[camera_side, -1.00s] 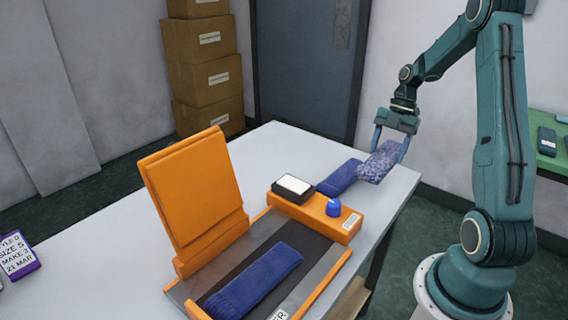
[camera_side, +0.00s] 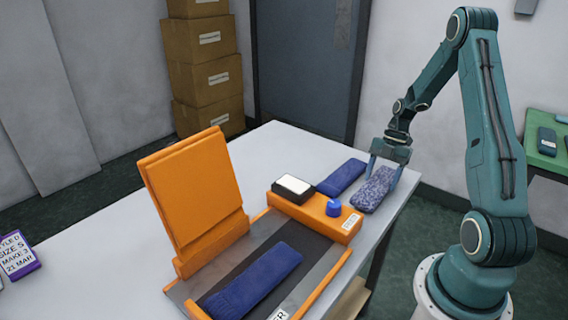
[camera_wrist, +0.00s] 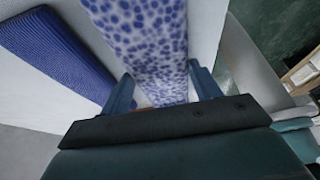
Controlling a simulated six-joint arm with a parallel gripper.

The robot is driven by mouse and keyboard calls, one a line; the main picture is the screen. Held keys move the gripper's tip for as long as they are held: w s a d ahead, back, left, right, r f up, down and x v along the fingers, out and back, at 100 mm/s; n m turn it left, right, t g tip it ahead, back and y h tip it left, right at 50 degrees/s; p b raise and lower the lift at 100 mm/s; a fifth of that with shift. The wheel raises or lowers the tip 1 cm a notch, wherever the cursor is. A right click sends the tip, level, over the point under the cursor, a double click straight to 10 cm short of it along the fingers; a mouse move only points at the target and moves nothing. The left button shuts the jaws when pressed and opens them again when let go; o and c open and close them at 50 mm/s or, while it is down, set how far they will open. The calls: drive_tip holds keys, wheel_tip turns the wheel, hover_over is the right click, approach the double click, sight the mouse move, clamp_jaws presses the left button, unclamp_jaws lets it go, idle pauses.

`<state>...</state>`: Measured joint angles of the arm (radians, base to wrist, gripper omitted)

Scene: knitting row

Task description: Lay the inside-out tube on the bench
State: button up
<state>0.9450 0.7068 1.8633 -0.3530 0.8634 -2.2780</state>
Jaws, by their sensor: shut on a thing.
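The inside-out tube (camera_side: 373,190) is speckled blue and white. It lies low at the bench's right edge, and I cannot tell whether all of it touches the top. My gripper (camera_side: 384,171) is shut on it, a finger on each side. In the wrist view the speckled tube (camera_wrist: 140,40) runs up between the fingers of my gripper (camera_wrist: 160,92). The white bench (camera_side: 120,235) is under it. A plain blue tube (camera_side: 342,177) lies just left of it, and its ribbed surface (camera_wrist: 55,50) shows in the wrist view.
An orange press with a raised lid (camera_side: 195,190) stands on the bench, another blue tube (camera_side: 255,280) on its bed. Its orange block carries a blue button (camera_side: 333,208) and a white-topped box (camera_side: 293,187). A purple card (camera_side: 18,254) is far left. The back of the bench is clear.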

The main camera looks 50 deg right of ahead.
sight(387, 173)
drive_tip(key=shift+f, duration=0.55)
drive_tip(key=shift+f, duration=0.15)
drive_tip(key=o, duration=0.9)
drive_tip(key=shift+o, duration=0.2)
drive_tip(key=v, duration=1.2)
